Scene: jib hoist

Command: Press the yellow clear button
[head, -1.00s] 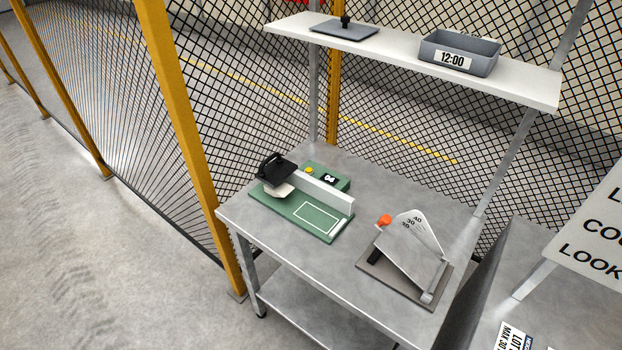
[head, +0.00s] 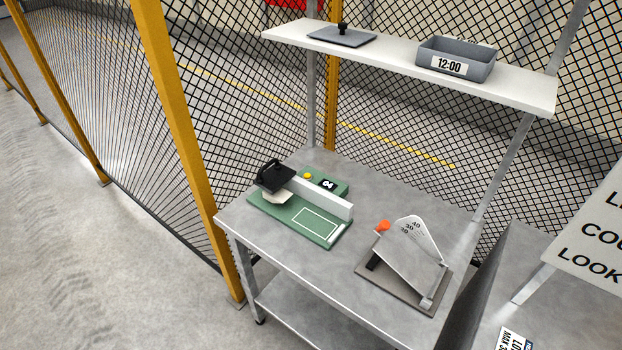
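The yellow clear button (head: 307,175) is a small round cap on the green box at the back of the green device (head: 283,216) on the metal table. A small black display (head: 327,184) reading "04" sits to its right on the same box. A black block with a handle (head: 276,175) stands at the device's left end, with a pale pad (head: 278,196) below it. A white rail (head: 318,196) runs between the box and the front plate. Neither of my grippers shows in the head view.
The metal table (head: 290,265) also holds an angled grey stand with an orange knob (head: 383,226). Mesh fencing with a yellow post (head: 181,130) borders the table.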

